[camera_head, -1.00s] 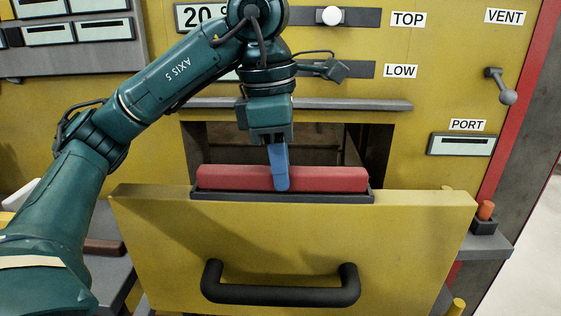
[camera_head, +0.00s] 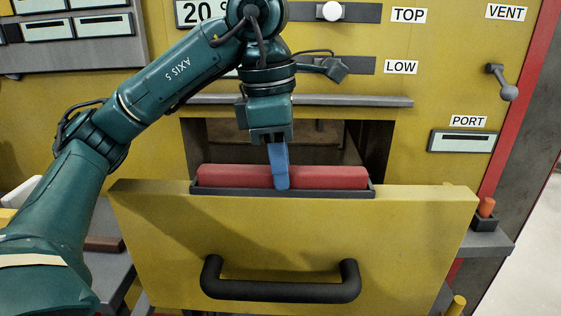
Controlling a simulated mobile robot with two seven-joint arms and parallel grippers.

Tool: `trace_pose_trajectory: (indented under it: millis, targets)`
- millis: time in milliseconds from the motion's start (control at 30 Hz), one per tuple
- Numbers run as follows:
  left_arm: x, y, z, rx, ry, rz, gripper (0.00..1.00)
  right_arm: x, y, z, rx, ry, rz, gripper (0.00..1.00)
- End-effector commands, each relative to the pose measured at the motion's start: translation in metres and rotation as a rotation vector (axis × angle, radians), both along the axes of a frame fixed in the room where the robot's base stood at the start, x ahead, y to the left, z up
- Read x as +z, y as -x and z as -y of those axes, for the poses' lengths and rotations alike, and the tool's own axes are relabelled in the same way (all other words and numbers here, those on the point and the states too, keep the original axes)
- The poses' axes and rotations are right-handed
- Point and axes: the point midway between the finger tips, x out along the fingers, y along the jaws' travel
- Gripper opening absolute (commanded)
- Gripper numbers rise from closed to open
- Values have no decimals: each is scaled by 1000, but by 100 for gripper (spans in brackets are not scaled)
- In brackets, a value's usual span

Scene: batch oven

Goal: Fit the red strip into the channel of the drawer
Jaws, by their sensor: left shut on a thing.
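The red strip (camera_head: 325,177) lies lengthwise along the dark channel (camera_head: 325,193) on the top edge of the yellow drawer (camera_head: 290,225). The strip's lower part is hidden behind the channel's front wall, and its upper part stands above it. I cannot tell whether it touches the channel's bottom. My left gripper (camera_head: 280,180) points down from above, its blue fingers shut on the strip near its middle; only the near finger shows clearly. My right gripper is not in view.
The drawer front has a black handle (camera_head: 280,291) and stands out before the dark oven opening (camera_head: 330,140). A grey ledge (camera_head: 330,101) runs above the opening. A small holder with an orange peg (camera_head: 486,207) sits at the right. A lever (camera_head: 502,85) is on the wall.

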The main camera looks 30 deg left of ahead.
Motion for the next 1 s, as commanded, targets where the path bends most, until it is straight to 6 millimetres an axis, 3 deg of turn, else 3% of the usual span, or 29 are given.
trace_pose_trajectory:
  millis: [333, 767, 1000]
  targets:
    - [-3, 1, 1, -3, -3, -9, 48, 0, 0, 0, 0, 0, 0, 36]
    - [-4, 1, 1, -5, -5, -11, 48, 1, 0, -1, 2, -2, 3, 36]
    - [45, 3, -4, 1, -3, -1, 48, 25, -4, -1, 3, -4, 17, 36]
